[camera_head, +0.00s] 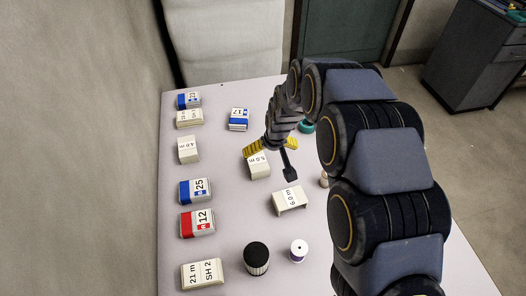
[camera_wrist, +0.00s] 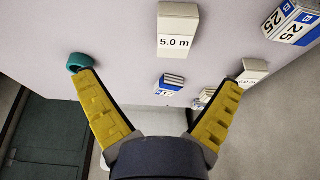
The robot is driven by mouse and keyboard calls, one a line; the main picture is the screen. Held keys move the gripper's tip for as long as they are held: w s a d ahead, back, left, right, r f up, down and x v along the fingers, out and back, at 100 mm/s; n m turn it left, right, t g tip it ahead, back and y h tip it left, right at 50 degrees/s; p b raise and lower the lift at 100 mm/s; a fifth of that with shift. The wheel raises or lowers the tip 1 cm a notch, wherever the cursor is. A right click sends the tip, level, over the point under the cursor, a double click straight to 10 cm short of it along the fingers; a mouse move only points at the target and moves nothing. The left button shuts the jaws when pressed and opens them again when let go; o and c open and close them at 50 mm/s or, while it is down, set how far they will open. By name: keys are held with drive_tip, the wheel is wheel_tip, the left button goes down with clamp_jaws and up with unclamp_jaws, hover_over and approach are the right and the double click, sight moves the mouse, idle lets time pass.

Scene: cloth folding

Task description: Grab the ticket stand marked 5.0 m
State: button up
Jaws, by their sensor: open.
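The ticket stand marked 5.0 m (camera_head: 259,165) is a small cream block on the white table, near the middle. In the wrist view the same 5.0 m stand (camera_wrist: 177,30) is at the top centre, ahead of the fingers, with its label readable. My gripper (camera_head: 271,147) has yellow fingers and is just behind the stand in the head view. In the wrist view my gripper (camera_wrist: 158,98) is spread wide and empty, with the stand beyond its fingertips and not between them.
A stand marked 6.0 m (camera_head: 289,200) is to the right and nearer. A teal ring (camera_wrist: 79,62) lies near the left finger. A dark cylinder (camera_head: 256,258) stands in front.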

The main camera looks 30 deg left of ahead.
sight(257, 160)
drive_tip(key=shift+n, duration=0.4)
drive_tip(key=a+f, duration=0.3)
drive_tip(key=shift+s+a+f, duration=0.2)
drive_tip(key=shift+s+a, duration=0.05)
drive_tip(key=shift+a, duration=0.1)
drive_tip(key=shift+x, duration=3.75)
drive_tip(key=shift+w+d, duration=0.15)
drive_tip(key=c, duration=1.2)
